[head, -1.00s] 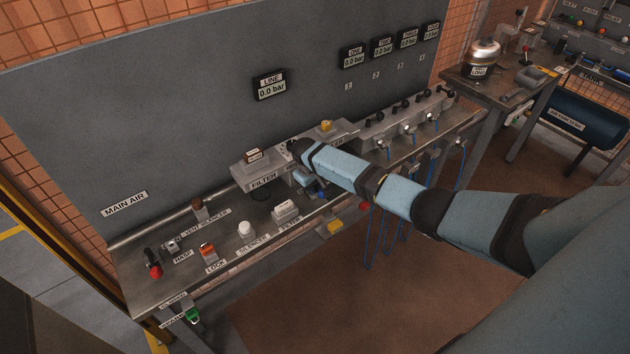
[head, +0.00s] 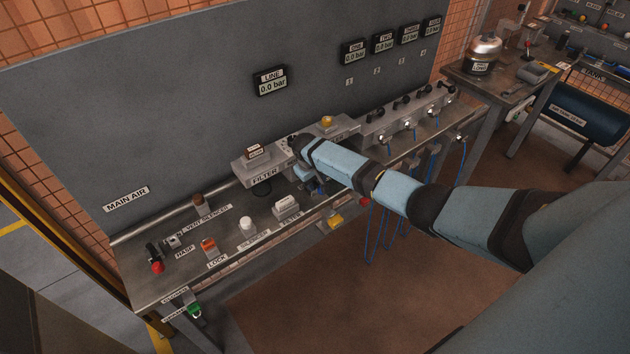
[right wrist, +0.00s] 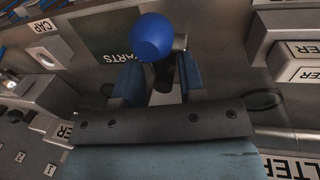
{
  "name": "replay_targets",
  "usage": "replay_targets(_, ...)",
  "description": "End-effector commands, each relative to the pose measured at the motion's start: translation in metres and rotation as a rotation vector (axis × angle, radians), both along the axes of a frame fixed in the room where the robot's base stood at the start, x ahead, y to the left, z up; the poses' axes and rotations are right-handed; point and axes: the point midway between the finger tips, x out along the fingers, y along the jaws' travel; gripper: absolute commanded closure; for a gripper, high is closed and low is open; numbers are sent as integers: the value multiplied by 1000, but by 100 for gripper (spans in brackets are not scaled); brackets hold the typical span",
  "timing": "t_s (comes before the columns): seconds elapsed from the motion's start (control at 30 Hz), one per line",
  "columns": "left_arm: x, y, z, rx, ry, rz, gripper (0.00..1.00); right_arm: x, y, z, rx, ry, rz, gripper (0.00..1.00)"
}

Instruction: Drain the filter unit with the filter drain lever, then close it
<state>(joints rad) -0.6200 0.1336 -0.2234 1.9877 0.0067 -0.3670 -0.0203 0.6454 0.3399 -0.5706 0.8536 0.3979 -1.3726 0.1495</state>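The filter unit (head: 250,174) is a grey block labelled FILTER on the back of the bench. My right gripper (head: 317,187) is beside its right end, partly hidden by my own arm. In the right wrist view a lever with a round blue knob (right wrist: 152,37) stands up between the two blue fingers of my right gripper (right wrist: 160,83). Its dark stem is between the fingers, with a gap visible at the sides, so the fingers look open around it. Whether this is the filter drain lever cannot be read. My left gripper is in neither view.
The LINE gauge (head: 270,81) reads 0.0 bar. A white spare filter (head: 285,206), a white silencer (head: 246,227) and a red lock (head: 209,246) stand along the bench front. A row of valves (head: 410,112) is to the right. A bare floor mat (head: 300,290) lies in front.

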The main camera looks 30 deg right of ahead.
Motion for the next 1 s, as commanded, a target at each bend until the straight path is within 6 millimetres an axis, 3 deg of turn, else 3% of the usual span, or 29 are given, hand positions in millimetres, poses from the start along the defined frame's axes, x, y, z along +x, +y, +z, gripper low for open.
replay_targets(0.23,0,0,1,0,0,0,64,1,3,14,1,-3,2,63)
replay_targets(0.7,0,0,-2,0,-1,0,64,-1,22,111,1,-3,1,63)
replay_targets(1.0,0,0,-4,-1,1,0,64,-2,26,135,0,0,0,63)
